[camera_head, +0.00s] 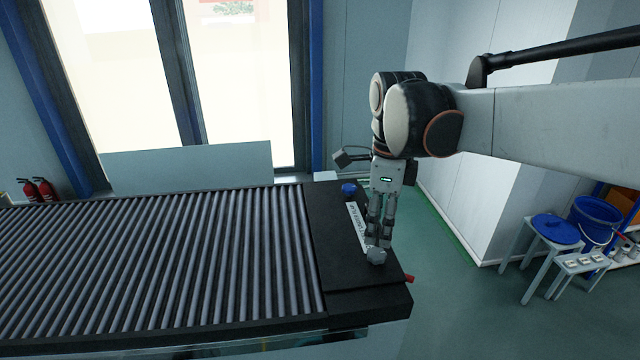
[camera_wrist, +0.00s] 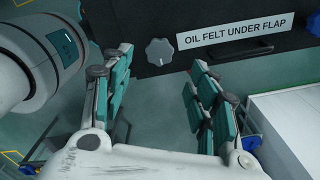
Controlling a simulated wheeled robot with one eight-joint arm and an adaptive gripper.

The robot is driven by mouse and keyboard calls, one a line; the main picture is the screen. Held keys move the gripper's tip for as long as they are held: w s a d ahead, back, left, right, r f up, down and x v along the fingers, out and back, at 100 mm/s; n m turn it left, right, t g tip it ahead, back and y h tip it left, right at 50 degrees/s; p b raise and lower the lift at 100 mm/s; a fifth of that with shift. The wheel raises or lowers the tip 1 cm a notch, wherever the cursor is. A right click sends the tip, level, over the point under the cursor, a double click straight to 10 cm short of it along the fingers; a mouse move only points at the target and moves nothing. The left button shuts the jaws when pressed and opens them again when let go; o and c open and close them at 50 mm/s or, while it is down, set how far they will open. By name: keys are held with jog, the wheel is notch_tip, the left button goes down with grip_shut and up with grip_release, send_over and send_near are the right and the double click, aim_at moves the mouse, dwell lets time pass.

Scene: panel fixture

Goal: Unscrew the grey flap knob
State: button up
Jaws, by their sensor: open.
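The grey flap knob (camera_head: 376,257) is a lobed knob on the black end panel of the roller conveyor, near its front right corner. It also shows whole in the wrist view (camera_wrist: 159,52). My gripper (camera_head: 379,243) points down just above the knob. In the wrist view my gripper (camera_wrist: 161,68) is open and empty, with its fingers apart on either side of the knob's line. The knob lies beyond the fingertips, and I see no contact. A white label (camera_wrist: 235,31) reading "OIL FELT UNDER FLAP" and a dark handle (camera_wrist: 240,50) are beside the knob.
A blue knob (camera_head: 348,189) stands on the panel's far side. A small red part (camera_head: 410,279) sticks out at the right edge. The roller bed (camera_head: 160,265) fills the left.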

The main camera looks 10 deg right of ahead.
aim_at(377, 253)
notch_tip(377, 253, down, 7)
jog(key=shift+f, duration=0.1)
dwell(0.4)
jog(key=c, duration=1.1)
